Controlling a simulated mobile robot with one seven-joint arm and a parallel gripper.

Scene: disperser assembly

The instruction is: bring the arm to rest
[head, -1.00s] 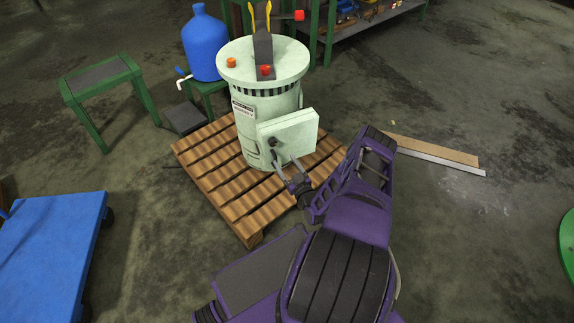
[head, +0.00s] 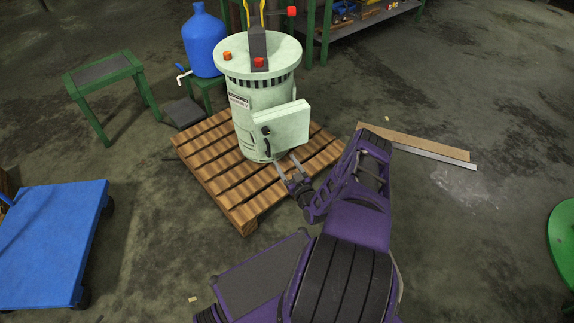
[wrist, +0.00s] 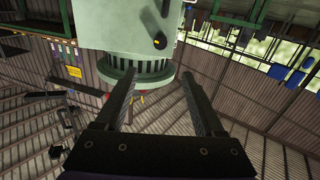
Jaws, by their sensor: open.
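My gripper (head: 285,168) is open and empty at the front of the pale green disperser (head: 255,100), just below the square box (head: 285,126) on its side. In the wrist view my gripper (wrist: 156,82) shows two parted dark fingers with nothing between them. The disperser's box (wrist: 125,25), with a dark handle (wrist: 159,41), stands beyond the fingertips. The fingers look apart from the handle. The disperser stands upright on a wooden pallet (head: 215,185).
A blue cart (head: 50,240) stands at the left. A green-framed table (head: 105,70) and a blue jug (head: 204,45) on a green stand are behind. Planks (head: 420,143) lie on the floor at right. A green round object (head: 562,240) is at the right edge. Floor at right is mostly clear.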

